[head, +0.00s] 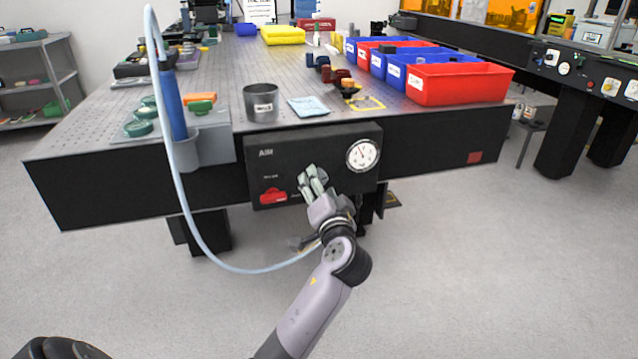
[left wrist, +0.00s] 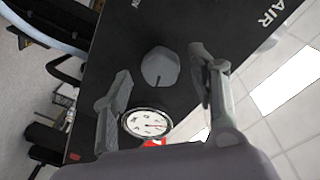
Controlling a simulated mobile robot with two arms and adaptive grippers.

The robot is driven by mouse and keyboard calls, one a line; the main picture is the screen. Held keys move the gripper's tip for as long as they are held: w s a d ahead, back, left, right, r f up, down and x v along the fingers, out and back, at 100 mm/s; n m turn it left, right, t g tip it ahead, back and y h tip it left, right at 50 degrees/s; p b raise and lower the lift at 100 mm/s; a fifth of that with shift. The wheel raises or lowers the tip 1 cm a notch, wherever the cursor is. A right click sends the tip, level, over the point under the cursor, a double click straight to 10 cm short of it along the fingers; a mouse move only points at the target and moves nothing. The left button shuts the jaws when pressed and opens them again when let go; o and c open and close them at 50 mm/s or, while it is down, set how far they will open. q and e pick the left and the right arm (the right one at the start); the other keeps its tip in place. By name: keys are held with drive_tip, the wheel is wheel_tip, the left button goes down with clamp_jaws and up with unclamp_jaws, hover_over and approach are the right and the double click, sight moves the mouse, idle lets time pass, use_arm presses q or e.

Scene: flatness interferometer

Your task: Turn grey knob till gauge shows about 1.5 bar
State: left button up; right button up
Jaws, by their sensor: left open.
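The grey knob (left wrist: 160,67) is a faceted round knob with a dark pointer mark, on the black front panel (head: 325,150). In the left wrist view it stands between my two spread fingers, with a gap on both sides. My left gripper (head: 312,180) is open in front of the panel and hides the knob in the head view. My right gripper is not in view.
A red handle (head: 272,196) sits on the panel's lower left. A pale hose (head: 180,200) loops from the blue cylinder (head: 172,105) down under the panel. The perforated table (head: 240,65) carries a metal cup (head: 261,102) and red and blue bins (head: 460,84).

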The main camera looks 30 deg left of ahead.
use_arm(q)
drive_tip(key=v, duration=1)
